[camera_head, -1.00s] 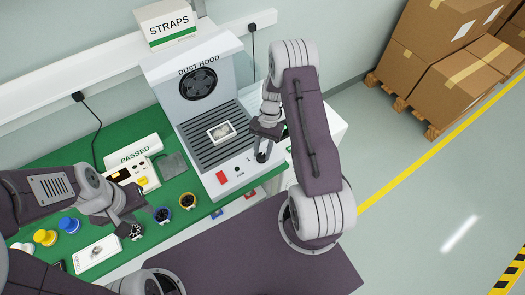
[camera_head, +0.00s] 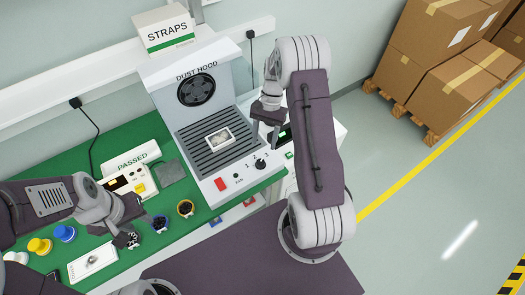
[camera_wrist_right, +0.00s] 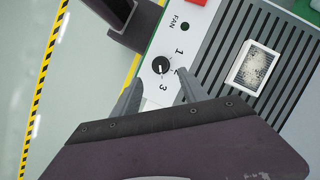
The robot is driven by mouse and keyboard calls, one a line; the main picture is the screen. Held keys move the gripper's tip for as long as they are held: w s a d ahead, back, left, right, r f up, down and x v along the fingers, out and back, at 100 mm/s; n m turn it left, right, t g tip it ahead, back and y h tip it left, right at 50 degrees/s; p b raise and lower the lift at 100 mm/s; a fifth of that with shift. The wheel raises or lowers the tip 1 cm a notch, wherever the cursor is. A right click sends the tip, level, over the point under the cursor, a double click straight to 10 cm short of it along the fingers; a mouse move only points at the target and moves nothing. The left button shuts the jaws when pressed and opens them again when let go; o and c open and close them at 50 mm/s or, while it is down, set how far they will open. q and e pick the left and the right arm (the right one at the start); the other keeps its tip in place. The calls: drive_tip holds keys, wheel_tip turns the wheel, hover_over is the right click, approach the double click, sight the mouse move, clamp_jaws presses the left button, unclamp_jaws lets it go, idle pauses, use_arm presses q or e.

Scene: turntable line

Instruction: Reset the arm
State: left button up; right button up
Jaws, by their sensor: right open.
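My right gripper (camera_head: 274,132) is open and empty, above the right part of the dust hood's (camera_head: 207,178) front panel. In the right wrist view its two fingers (camera_wrist_right: 160,92) stand apart, with the black knob (camera_wrist_right: 160,65) beyond them, clear of both. The knob, beside the marks 1, 2 and 3, also shows in the head view (camera_head: 260,164). My left gripper (camera_head: 130,218) hangs low over the green bench at the left, by a small black-and-white item (camera_head: 133,241). Whether its jaws are open is unclear.
A framed pale item (camera_head: 220,139) lies on the hood's slatted bed. A red button (camera_head: 221,184) is on the panel.

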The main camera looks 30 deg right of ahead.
drive_tip(key=shift+w+d+r, duration=0.1)
drive_tip(key=shift+r, duration=0.2)
drive_tip(key=s+a+r+n+t+h+b, duration=0.2)
drive_tip(key=s+a+r+n+b, duration=0.15)
drive_tip(key=a+r, duration=0.35)
drive_tip(key=s+a+f+n+t+h, duration=0.1)
drive_tip(key=s+f+n+t, duration=0.1)
drive_tip(key=s+f+n, duration=0.2)
drive_tip(key=shift+s+f+n, duration=0.2)
drive_tip(key=shift+s+n, duration=0.85)
drive_tip(key=shift+s, duration=1)
